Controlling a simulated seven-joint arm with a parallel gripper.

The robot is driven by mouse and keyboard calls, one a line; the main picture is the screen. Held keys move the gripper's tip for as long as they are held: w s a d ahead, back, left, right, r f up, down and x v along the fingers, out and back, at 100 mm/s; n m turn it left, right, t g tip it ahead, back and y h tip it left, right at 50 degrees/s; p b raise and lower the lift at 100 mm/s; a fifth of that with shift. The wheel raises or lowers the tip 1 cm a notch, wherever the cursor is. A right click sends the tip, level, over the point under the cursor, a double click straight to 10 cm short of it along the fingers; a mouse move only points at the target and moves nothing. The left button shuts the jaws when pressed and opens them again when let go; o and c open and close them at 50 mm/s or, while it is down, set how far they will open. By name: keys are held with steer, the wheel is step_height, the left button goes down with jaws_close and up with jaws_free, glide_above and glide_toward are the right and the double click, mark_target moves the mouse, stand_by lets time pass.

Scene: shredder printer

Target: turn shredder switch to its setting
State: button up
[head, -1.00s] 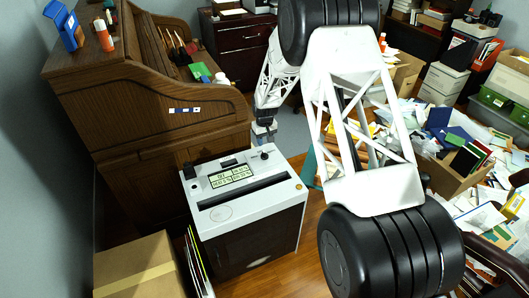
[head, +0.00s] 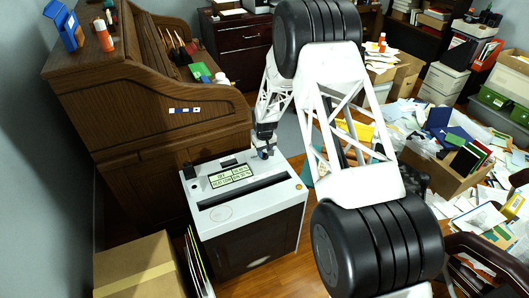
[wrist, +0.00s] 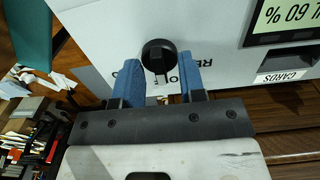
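The shredder (head: 262,204) has a white top with a display panel and a long dark slot, and a dark front. Its switch is a round black knob (wrist: 158,54) at the top's far right corner, seen from above in the wrist view. A narrow black tab points from the knob toward my gripper. My gripper (wrist: 160,76) is open, its two blue fingers apart on either side of the knob's near part. I cannot tell whether they touch it. In the head view my gripper (head: 264,152) covers the knob. Printed lettering beside the knob is partly hidden.
A display panel (head: 232,176) lies left of the knob in the head view. A wooden roll-top desk (head: 150,110) stands behind the shredder. A cardboard box (head: 138,265) and upright folders (head: 196,262) stand at its left. Papers and boxes (head: 455,165) clutter the right.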

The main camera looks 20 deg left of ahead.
steer(key=shift+c, duration=0.4)
jaws_close()
steer(key=shift+m, duration=0.4)
steer(key=m, duration=1.1)
stand_by(0.4)
